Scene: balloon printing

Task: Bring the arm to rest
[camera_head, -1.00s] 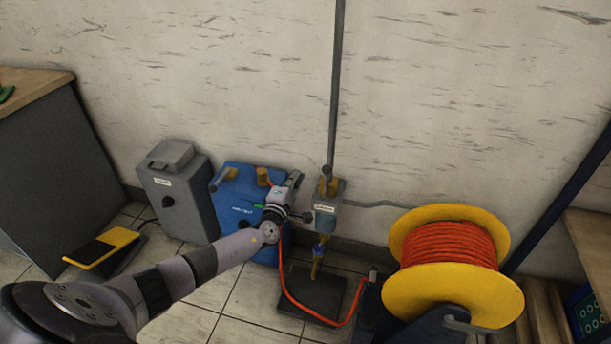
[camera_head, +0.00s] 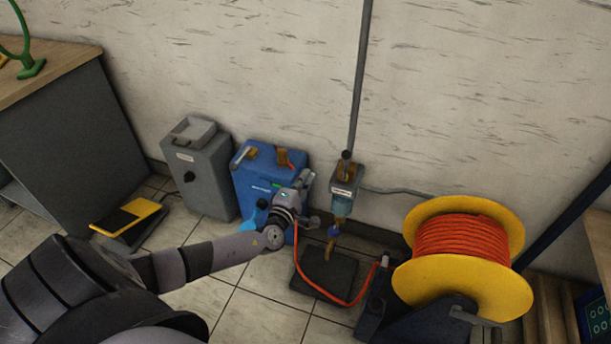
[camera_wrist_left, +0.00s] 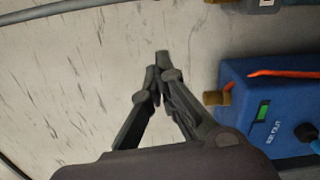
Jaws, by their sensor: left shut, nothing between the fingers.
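My left arm reaches in from the lower left in the head view. Its gripper (camera_head: 306,180) is in front of the right edge of the blue box (camera_head: 262,187). In the left wrist view the gripper's fingertips (camera_wrist_left: 162,72) meet, with nothing between them. They point at the bare wall, left of the blue box (camera_wrist_left: 262,135) in that view, and look clear of it. My right gripper is not in view.
An orange hose (camera_head: 322,295) runs from near the blue box past a dark floor plate (camera_head: 325,275) to a yellow reel (camera_head: 470,207). A wall regulator (camera_head: 345,185), grey box (camera_head: 200,165), yellow pedal (camera_head: 125,220) and desk (camera_head: 60,125) stand nearby.

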